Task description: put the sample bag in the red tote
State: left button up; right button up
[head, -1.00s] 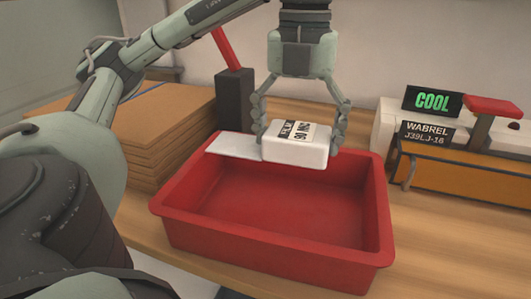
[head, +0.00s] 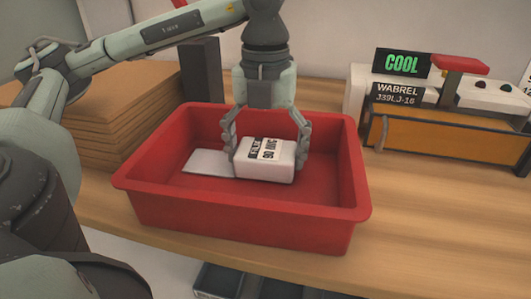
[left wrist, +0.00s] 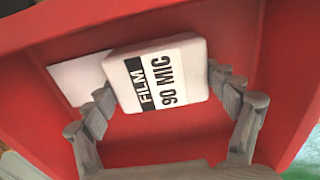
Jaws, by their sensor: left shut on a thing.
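The sample bag is a white, rounded block (head: 270,172) with a black and white label reading "FILM 90 MIC" and a flat pale flap (head: 210,163) out to its left. My left gripper (head: 268,150) is shut on the block from above, one finger on each side. The bag is inside the red tote (head: 240,236), below its rim; I cannot tell if it touches the floor. The left wrist view also shows the bag (left wrist: 160,75) between the fingers, with red tote around it. My right gripper is not in view.
A stack of brown cardboard (head: 140,120) stands left of the tote. A sealing machine (head: 440,140) with a "COOL" display, red handle and orange front stands to the right. The wooden table (head: 440,220) is clear in front of the machine.

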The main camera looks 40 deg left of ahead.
pick_arm(q)
jog(key=shift+f, duration=0.1)
jog(key=o, duration=1.1)
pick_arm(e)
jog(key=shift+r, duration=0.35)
pick_arm(q)
notch_tip(320, 180, up, 7)
jog(key=shift+r+p, duration=0.15)
jog(key=shift+p, duration=0.4)
notch_tip(320, 180, up, 3)
jog(key=shift+r+p, duration=0.1)
jog(key=shift+p, duration=0.85)
jog(key=shift+r+p, duration=0.55)
jog(key=shift+r, duration=0.35)
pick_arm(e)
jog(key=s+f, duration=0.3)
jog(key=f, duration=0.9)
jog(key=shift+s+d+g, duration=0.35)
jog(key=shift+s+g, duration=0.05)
